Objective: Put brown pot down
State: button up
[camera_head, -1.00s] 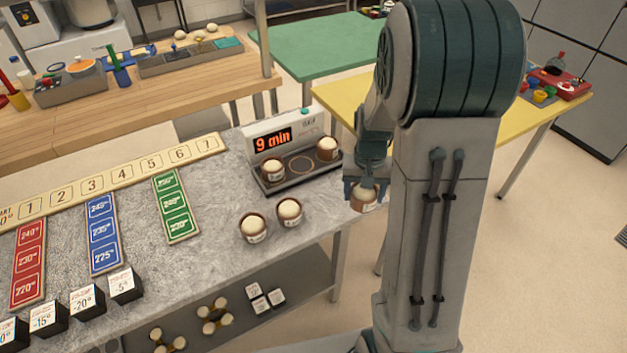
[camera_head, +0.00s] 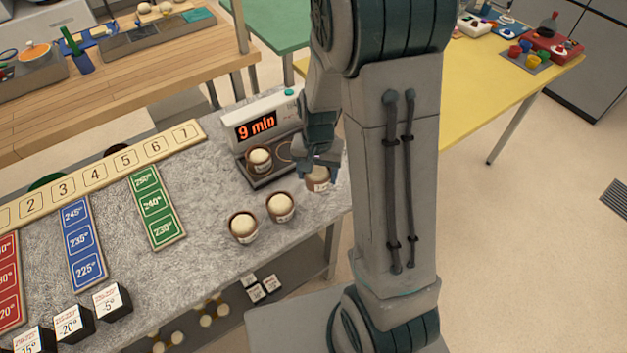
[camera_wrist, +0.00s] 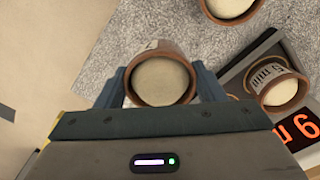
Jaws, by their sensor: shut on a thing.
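My gripper (camera_head: 319,168) is shut on a brown pot (camera_head: 318,181) with pale dough in it, at the right end of the grey stone counter (camera_head: 330,205). In the wrist view the held pot (camera_wrist: 160,82) sits upright between the two blue fingers, over or close to the counter edge. I cannot tell whether its base touches the counter. Two similar pots stand on the counter to its left, a nearer-left one (camera_head: 243,227) and a nearer-right one (camera_head: 280,208). Another pot (camera_head: 260,159) sits on the timer stand (camera_head: 258,182). My arm hides the stand's right end.
The timer display (camera_head: 257,131) reads 9 min. Red, blue and green temperature strips (camera_head: 156,210), a numbered strip (camera_head: 93,178) and black-and-white cubes (camera_head: 112,302) lie to the left. Bare counter lies in front of the held pot. A yellow table (camera_head: 480,90) stands behind right.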

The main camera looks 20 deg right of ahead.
aim_at(314, 184)
jog(key=shift+a+f, duration=0.4)
jog(key=shift+a, duration=0.1)
jog(key=shift+w+f, duration=0.1)
jog(key=shift+f, duration=1.8)
jog(key=shift+f, duration=0.2)
jog(key=o, duration=1.1)
jog(key=shift+r, duration=0.15)
